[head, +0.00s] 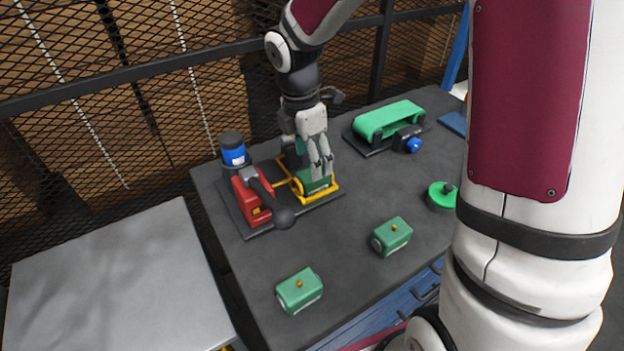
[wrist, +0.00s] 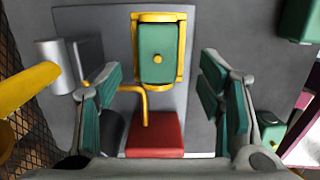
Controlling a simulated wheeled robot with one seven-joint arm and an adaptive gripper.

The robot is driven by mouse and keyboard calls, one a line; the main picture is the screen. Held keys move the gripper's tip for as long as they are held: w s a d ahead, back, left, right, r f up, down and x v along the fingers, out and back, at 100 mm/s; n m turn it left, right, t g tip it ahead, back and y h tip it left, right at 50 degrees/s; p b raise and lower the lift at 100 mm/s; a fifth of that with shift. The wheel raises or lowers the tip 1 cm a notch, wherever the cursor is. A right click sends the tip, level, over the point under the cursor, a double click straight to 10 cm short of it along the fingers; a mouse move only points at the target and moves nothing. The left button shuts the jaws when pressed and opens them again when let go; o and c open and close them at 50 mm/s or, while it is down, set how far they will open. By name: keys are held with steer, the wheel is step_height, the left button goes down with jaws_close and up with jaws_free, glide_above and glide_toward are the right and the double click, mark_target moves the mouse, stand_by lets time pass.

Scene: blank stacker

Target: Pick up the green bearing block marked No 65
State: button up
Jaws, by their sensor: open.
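A green bearing block (head: 316,185) with a small yellow knob sits in a yellow frame on the dark fixture plate, and it also shows in the wrist view (wrist: 158,52). Two more green blocks (head: 392,236) (head: 300,291) stand on the dark tabletop nearer to me. No number is legible on any of them, so I cannot tell which is No 65. My gripper (head: 321,168) points down over the framed block. In the wrist view my gripper (wrist: 162,85) is open and empty, its green-padded fingers apart on either side, with the framed block ahead between them.
A red press (head: 252,198) with a blue-banded cylinder and black ball handle stands left of the framed block. A green-belted conveyor (head: 388,118) is behind right, and a round green part (head: 442,196) lies right. Mesh fencing (head: 150,100) runs behind. The tabletop between the loose blocks is clear.

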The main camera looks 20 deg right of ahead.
mark_target(302, 181)
steer(key=shift+w+d+f, duration=0.1)
steer(key=shift+d+f, duration=0.1)
steer(key=shift+f, duration=1.3)
steer(key=shift+w+d+f, duration=0.1)
steer(key=shift+d+f, duration=0.1)
steer(key=shift+f, duration=1.25)
steer(key=shift+c, duration=0.3)
jaws_close()
